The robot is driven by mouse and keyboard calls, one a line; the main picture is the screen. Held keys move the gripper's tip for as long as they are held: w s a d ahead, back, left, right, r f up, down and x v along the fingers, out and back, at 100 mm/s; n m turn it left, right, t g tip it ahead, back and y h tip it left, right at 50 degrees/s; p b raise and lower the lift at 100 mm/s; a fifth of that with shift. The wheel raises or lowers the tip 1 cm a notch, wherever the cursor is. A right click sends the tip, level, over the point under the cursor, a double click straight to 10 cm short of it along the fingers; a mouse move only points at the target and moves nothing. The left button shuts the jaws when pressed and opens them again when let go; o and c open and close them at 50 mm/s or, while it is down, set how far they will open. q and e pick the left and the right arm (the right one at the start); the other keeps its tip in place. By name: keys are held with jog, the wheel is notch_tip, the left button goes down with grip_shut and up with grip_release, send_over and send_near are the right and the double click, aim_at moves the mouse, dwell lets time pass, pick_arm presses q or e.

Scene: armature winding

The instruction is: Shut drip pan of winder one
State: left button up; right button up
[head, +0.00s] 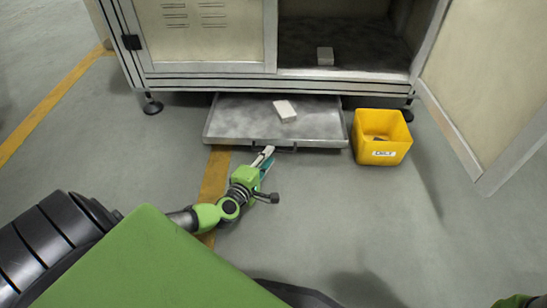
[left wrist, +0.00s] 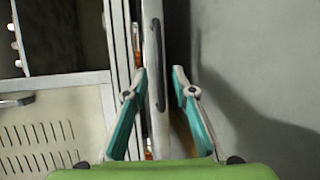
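The drip pan (head: 235,122), a shallow grey metal tray, sticks out from under the cabinet near the floor. A small pale block (head: 285,110) lies in it. My left gripper (head: 267,156) is at the pan's front edge, a little left of its middle. In the left wrist view its two teal fingers (left wrist: 160,78) are apart, one on each side of a thin pale strip (left wrist: 155,40) that looks like the pan's front edge. The right finger shows a gap to the strip; whether the left one touches is unclear. My right gripper is not in view.
The winder cabinet (head: 200,68) stands behind the pan on short feet. Its right door (head: 490,70) is swung open. A labelled yellow bin (head: 383,152) stands close to the pan's right side. The floor in front is clear.

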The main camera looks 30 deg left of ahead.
pick_arm(q)
jog(key=b+x, duration=0.1)
jog(key=x, duration=0.2)
jog(key=shift+w+f+b, duration=0.2)
jog(key=shift+w+b, duration=0.1)
jog(key=shift+b, duration=0.05)
jog(key=shift+w+a+r, duration=0.1)
jog(key=shift+w, duration=0.25)
grip_shut()
